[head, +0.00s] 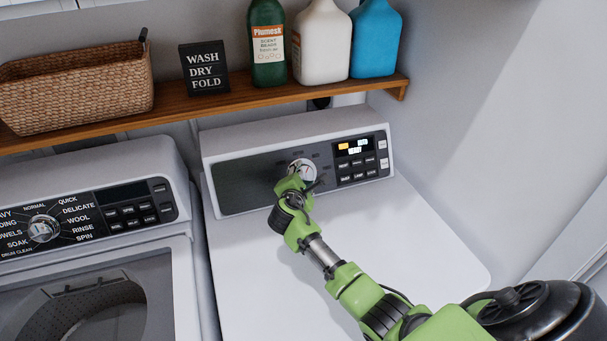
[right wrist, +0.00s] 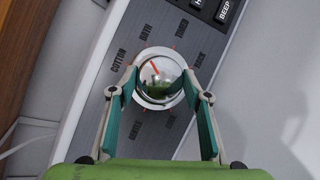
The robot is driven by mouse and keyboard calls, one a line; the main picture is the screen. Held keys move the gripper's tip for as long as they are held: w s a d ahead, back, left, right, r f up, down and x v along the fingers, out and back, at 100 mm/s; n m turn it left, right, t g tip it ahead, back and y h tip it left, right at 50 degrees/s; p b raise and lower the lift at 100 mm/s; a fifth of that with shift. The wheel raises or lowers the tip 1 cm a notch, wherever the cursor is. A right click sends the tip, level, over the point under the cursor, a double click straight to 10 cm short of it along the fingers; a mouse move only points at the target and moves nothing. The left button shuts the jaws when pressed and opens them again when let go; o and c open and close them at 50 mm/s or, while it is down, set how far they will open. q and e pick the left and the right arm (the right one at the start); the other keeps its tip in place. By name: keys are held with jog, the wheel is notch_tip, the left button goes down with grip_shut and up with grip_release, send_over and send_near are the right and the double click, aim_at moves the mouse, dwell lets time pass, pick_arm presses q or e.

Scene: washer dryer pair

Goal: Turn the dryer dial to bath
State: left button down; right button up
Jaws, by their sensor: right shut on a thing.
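The dryer (head: 430,235) is the white machine on the right in the head view. Its round chrome dial (head: 305,166) sits on the grey control panel, partly hidden by my right gripper (head: 297,180). In the right wrist view the dial (right wrist: 160,82) has a red pointer mark aimed up and left, between the COTTON and BATH labels and nearer the BATH label (right wrist: 147,29). My right gripper's two fingers are shut on the dial, one on each side. My left gripper is not in view.
The washer (head: 185,265) stands left of the dryer with its own dial (head: 43,229). A wooden shelf (head: 215,105) above holds a wicker basket (head: 75,90), a black sign (head: 205,68) and several bottles. A lit display and buttons are right of the dryer dial. The dryer top is clear.

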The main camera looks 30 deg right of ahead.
jog(key=shift+r+m+g+p, duration=0.1)
jog(key=shift+m+g+p, duration=0.25)
jog(key=shift+m, duration=0.45)
jog(key=o, duration=1.1)
jog(key=v, duration=1.2)
jog(key=shift+d+r, duration=0.1)
